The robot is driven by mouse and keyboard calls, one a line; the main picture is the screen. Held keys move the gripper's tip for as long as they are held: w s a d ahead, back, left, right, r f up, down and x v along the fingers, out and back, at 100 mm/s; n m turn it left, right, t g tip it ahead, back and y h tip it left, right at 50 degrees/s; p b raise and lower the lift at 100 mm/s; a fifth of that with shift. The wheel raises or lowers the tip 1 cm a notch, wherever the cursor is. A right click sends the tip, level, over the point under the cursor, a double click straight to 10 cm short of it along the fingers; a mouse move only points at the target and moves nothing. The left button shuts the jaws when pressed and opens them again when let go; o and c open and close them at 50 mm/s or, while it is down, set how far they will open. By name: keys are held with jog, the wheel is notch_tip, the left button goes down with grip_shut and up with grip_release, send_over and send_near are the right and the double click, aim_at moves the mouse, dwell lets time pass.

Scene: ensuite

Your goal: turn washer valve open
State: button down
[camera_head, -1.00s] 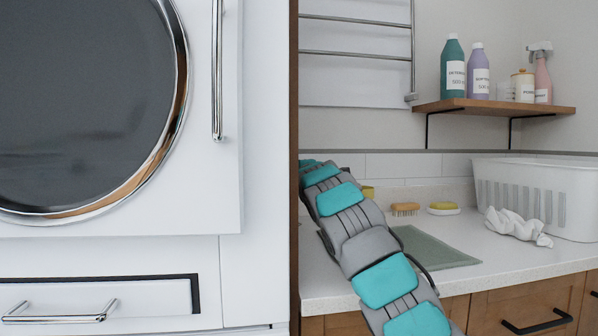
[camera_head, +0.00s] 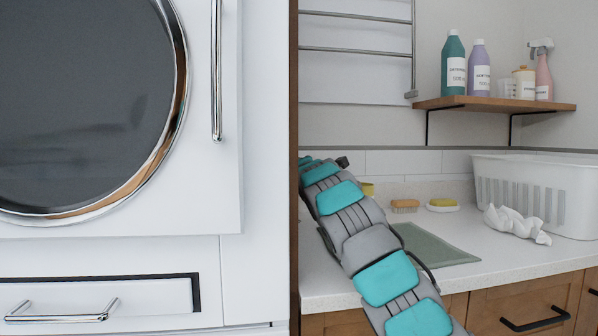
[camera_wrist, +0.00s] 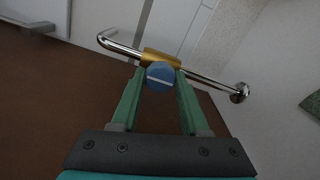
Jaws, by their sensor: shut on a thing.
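The washer valve shows in the wrist view as a brass body (camera_wrist: 162,57) on a chrome pipe (camera_wrist: 205,78), with a round blue knob (camera_wrist: 160,76) crossed by a pale line. My gripper (camera_wrist: 160,80) has its two green fingers on either side of the blue knob and is shut on it. The pale line lies nearly level, tilted slightly, in the wrist view. In the head view my arm reaches over the counter to the back left; the valve and my gripper are hidden there behind the tall panel edge.
A white washer front with a round dark door (camera_head: 75,110) fills the left. The counter (camera_head: 340,285) holds a green mat (camera_head: 435,245), brushes, a white cloth (camera_head: 515,223) and a white basket (camera_head: 545,195). A shelf (camera_head: 495,104) with bottles hangs above.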

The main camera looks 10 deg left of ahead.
jog(key=shift+c, duration=2)
grip_release()
jog(key=b+v, duration=0.3)
jog(key=v, duration=0.4)
jog(key=shift+s, duration=0.35)
jog(key=shift+d, duration=0.15)
